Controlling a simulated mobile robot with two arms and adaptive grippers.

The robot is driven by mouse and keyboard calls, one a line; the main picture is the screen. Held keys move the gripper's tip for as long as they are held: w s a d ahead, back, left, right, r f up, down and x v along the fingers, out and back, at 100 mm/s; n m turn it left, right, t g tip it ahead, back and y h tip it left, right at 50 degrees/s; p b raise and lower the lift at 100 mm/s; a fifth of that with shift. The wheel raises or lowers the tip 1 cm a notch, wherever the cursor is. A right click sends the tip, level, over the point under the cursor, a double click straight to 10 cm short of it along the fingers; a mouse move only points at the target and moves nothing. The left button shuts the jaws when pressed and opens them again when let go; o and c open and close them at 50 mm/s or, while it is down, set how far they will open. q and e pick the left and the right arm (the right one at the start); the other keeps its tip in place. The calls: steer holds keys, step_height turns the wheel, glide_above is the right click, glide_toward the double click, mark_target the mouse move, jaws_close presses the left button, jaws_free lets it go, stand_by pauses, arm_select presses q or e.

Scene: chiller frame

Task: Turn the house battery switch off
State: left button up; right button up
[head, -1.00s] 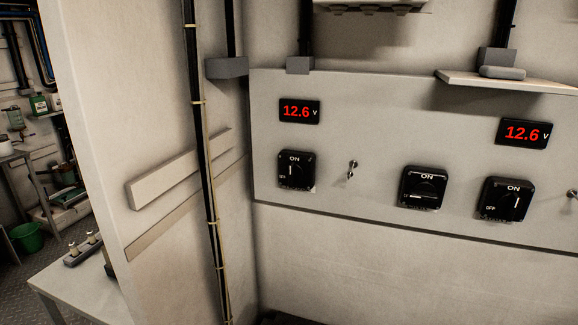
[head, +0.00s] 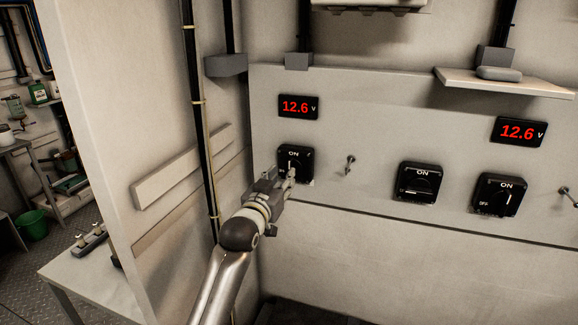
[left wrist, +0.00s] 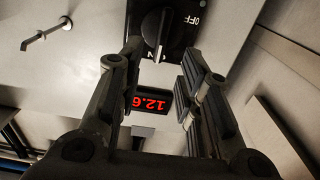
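Three black rotary switches sit on the grey panel (head: 340,120); which is the house battery switch I cannot read. The left switch (head: 295,153) has its handle upright at ON. The middle switch (head: 419,183) has its handle level, and the right switch (head: 497,194) has its handle upright toward ON. My left gripper (head: 285,178) is in front of the left switch, partly covering it. In the left wrist view the gripper (left wrist: 160,58) is open, with the switch knob (left wrist: 157,28) ahead of the gap between its fingers. Contact is not visible. My right gripper is out of view.
Red 12.6 V displays (head: 298,107) sit above the left and right switches. A small metal key or toggle (head: 350,164) juts out between the left and middle switches. A shelf (head: 500,84) projects at upper right. A cable run (head: 198,100) stands left of the panel.

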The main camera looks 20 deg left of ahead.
mark_target(289, 168)
arm_select(q)
steer(key=shift+w+d+p, duration=0.15)
steer(key=shift+w+p, duration=0.55)
steer(key=shift+w, duration=2.65)
jaws_close()
